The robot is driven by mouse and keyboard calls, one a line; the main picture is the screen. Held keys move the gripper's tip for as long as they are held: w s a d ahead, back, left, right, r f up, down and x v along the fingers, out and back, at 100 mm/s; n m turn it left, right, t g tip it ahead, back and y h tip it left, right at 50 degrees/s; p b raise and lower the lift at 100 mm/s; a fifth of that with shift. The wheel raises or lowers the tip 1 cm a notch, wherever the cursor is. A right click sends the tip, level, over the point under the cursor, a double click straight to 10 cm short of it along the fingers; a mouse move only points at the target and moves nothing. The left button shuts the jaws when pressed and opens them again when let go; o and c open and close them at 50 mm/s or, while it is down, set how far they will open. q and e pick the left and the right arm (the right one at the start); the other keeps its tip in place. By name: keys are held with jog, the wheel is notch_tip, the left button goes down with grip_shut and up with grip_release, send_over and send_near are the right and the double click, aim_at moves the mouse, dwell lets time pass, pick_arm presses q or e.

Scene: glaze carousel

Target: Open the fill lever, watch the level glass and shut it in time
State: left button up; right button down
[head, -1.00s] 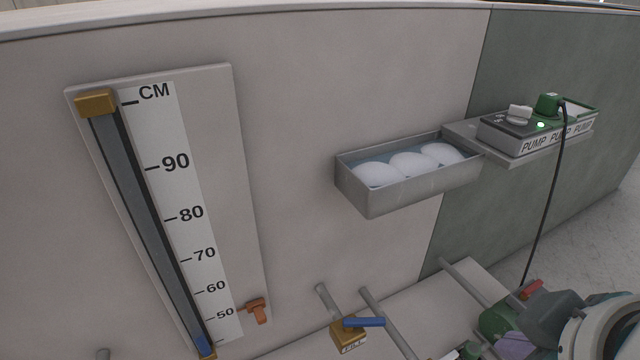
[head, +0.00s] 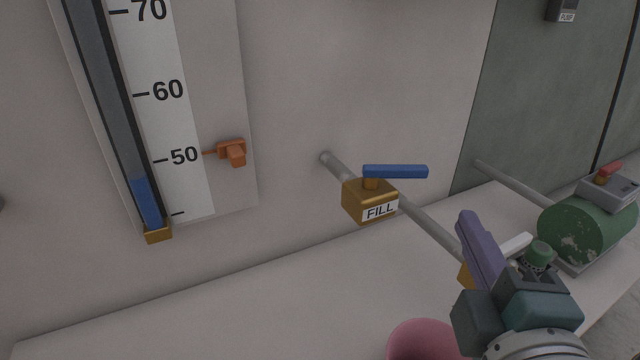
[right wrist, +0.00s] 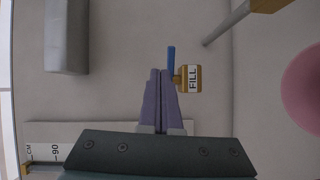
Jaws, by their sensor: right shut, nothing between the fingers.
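The level glass (head: 112,110) is a dark upright tube on the left wall, beside a white CM scale (head: 178,140). Blue liquid (head: 147,203) stands at its bottom, its top a little below the 50 mark. An orange pointer (head: 232,152) sits near 50. The brass FILL valve (head: 360,200) has a blue lever (head: 395,171) pointing right, at an angle to its pipe. My right gripper (head: 467,218) is shut and empty, right of and below the lever, apart from it. In the right wrist view its fingertips (right wrist: 160,72) appear beside the blue lever (right wrist: 171,60). My left gripper is out of view.
A pink bucket (head: 425,342) stands in front, below the valve. A green pump (head: 588,232) with a red-handled switch is at right. Another brass fitting (head: 465,276) is partly hidden behind my right gripper. The pale ledge (head: 230,305) at left is clear.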

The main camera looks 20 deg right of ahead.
notch_tip(320, 180, down, 3)
jog(key=a+n+b, duration=0.1)
pick_arm(q)
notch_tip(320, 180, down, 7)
jog(key=b, duration=0.3)
jog(key=shift+b, duration=0.4)
pick_arm(e)
jog(key=t+y, duration=0.1)
send_near(410, 175)
jog(key=shift+n, duration=0.4)
jog(key=x, duration=0.7)
jog(key=shift+a, duration=0.25)
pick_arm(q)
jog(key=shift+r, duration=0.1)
pick_arm(e)
jog(key=shift+w+d+f+b, duration=0.1)
jog(key=shift+w+d+b, duration=0.2)
jog(key=shift+w+b, duration=0.2)
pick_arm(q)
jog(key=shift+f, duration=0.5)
pick_arm(e)
jog(key=shift+w+d, duration=0.1)
jog(key=shift+w, duration=0.05)
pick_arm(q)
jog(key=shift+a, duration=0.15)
